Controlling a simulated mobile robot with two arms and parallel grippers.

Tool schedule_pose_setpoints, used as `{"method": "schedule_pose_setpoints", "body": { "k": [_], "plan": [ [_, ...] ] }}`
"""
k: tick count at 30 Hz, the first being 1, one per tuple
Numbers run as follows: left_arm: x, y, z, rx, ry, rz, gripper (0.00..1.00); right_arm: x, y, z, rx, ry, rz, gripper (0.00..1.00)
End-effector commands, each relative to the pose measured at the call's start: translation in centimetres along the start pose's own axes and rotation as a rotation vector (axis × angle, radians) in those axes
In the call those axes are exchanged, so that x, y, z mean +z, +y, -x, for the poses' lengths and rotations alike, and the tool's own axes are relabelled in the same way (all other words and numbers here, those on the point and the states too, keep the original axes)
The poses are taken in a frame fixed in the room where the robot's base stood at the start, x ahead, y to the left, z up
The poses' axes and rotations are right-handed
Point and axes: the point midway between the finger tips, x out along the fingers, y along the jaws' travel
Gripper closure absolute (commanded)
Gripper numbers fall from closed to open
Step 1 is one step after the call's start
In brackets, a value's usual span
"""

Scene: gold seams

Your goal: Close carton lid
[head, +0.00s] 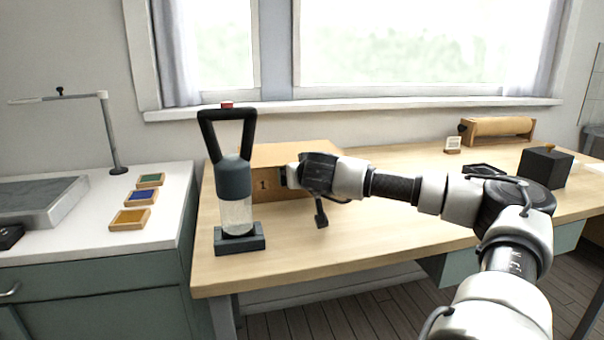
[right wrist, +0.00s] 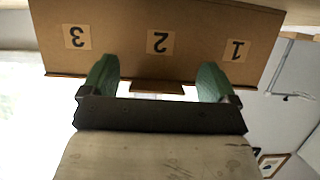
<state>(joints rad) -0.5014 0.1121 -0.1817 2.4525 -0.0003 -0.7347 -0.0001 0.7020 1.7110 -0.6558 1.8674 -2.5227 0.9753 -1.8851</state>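The brown carton (head: 262,188) stands on the wooden table, partly hidden behind my right arm and a dispenser. Its flat tan top (head: 292,152) shows in the head view; I cannot tell whether the lid lies fully down. In the right wrist view the carton front (right wrist: 120,45) appears upside down with labels 3, 2 and 1. A small brown tab (right wrist: 158,87) sticks out past the front's edge there. My right gripper (right wrist: 157,80) is open and empty, its green fingers spread on either side of the tab near that edge. My left gripper is not in view.
A dispenser (head: 236,185) with a dark triangular handle stands close in front of the carton's left side. A black box (head: 545,168) and a paper roll (head: 497,129) are at the right. Several coloured pads (head: 141,197) lie on the left counter.

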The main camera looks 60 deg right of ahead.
Motion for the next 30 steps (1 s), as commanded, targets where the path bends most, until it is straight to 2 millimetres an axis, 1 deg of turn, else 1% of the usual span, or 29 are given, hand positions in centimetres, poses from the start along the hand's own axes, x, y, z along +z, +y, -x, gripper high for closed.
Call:
{"method": "schedule_pose_setpoints", "body": {
  "k": [5,8,11,18,21,25,30],
  "plan": [
    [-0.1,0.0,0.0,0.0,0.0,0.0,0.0,-0.3,0.1,0.1,0.001,0.006,-0.001,0.11],
    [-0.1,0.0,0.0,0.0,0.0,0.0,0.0,-0.4,0.2,0.6,0.002,0.008,0.0,0.11],
    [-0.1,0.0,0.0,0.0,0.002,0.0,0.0,-0.5,0.2,1.9,0.003,0.01,0.003,0.11],
    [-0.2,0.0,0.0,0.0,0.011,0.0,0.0,-0.4,0.2,6.9,0.003,0.009,0.003,0.11],
    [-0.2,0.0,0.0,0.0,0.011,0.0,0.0,-0.2,0.1,8.6,0.003,0.006,0.003,0.11],
    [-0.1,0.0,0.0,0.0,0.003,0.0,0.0,-0.2,0.1,10.2,0.001,0.006,0.001,0.11],
    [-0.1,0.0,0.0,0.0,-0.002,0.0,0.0,-0.1,0.1,11.0,0.001,0.004,-0.001,0.11]
  ]
}}
